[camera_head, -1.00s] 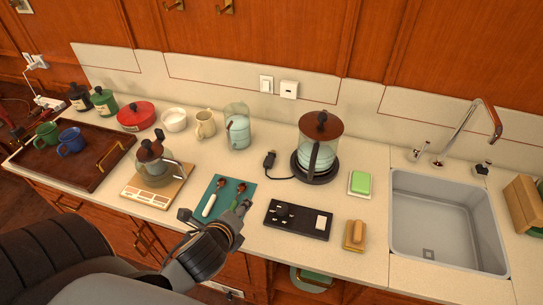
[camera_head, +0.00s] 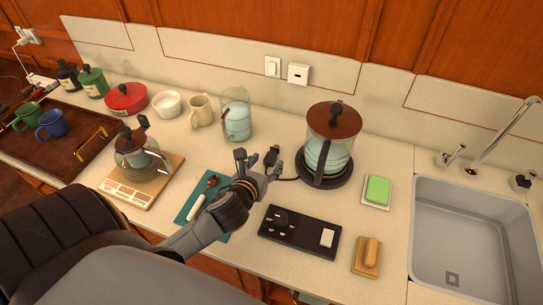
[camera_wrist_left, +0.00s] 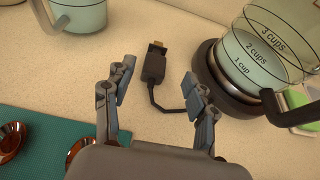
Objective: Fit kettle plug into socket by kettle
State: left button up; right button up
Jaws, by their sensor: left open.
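The kettle (camera_head: 330,140), glass with a brown lid, stands on its dark base. Its black plug (camera_head: 272,156) lies on the counter left of the base, its cord running to the base. In the left wrist view the plug (camera_wrist_left: 154,67) shows with metal prongs pointing away from me. My left gripper (camera_head: 258,167) is open and empty beside the plug; in the wrist view its fingers (camera_wrist_left: 160,88) are on either side of the plug's line, apart from it. A small white wall socket (camera_head: 298,73) is behind the kettle, beside a switch (camera_head: 272,66). My right gripper is out of view.
A black panel (camera_head: 322,253) with a round knob and white switch lies in front of the kettle. A teal mat (camera_head: 187,207) and glass canister (camera_head: 237,120) are left.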

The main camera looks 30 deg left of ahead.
aim_at(271, 156)
pick_arm(q)
jog(key=shift+x, duration=0.85)
jog(key=x, duration=0.3)
jog(key=shift+w+a+f+p, duration=0.15)
jog(key=shift+a+p, duration=0.15)
jog(key=shift+p, duration=0.1)
jog(key=shift+w+f, duration=0.15)
jog(key=shift+w, duration=0.15)
jog(key=shift+w+a, duration=0.1)
jog(key=shift+w, duration=0.05)
jog(key=c, duration=0.9)
grip_shut()
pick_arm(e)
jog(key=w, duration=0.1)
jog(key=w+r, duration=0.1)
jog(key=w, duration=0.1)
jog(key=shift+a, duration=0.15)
